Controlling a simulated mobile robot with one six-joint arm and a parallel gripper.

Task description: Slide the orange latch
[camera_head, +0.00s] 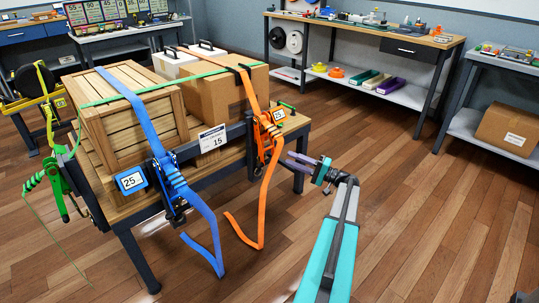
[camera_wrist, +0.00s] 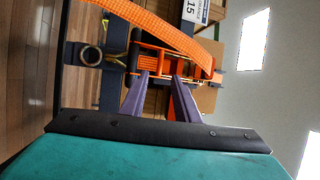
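The orange latch (camera_head: 266,143) is a ratchet buckle on the table's front edge, on the orange strap (camera_head: 248,86). In the wrist view the orange latch (camera_wrist: 165,60) lies straight ahead, and the strap (camera_wrist: 160,25) loops across the upper part. My gripper (camera_head: 288,161) is just to the right of the latch in the head view. Its two purple fingers are apart and empty in the wrist view (camera_wrist: 161,76). Their tips overlap the latch's lower edge there; I cannot tell whether they touch it.
A blue ratchet (camera_head: 168,178) and a green one (camera_head: 58,180) hang farther left. A crate (camera_head: 130,115) and a cardboard box (camera_head: 215,95) stand on the table. A label reading 15 (camera_head: 212,138) hangs near the latch. The floor (camera_head: 420,230) at right is clear.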

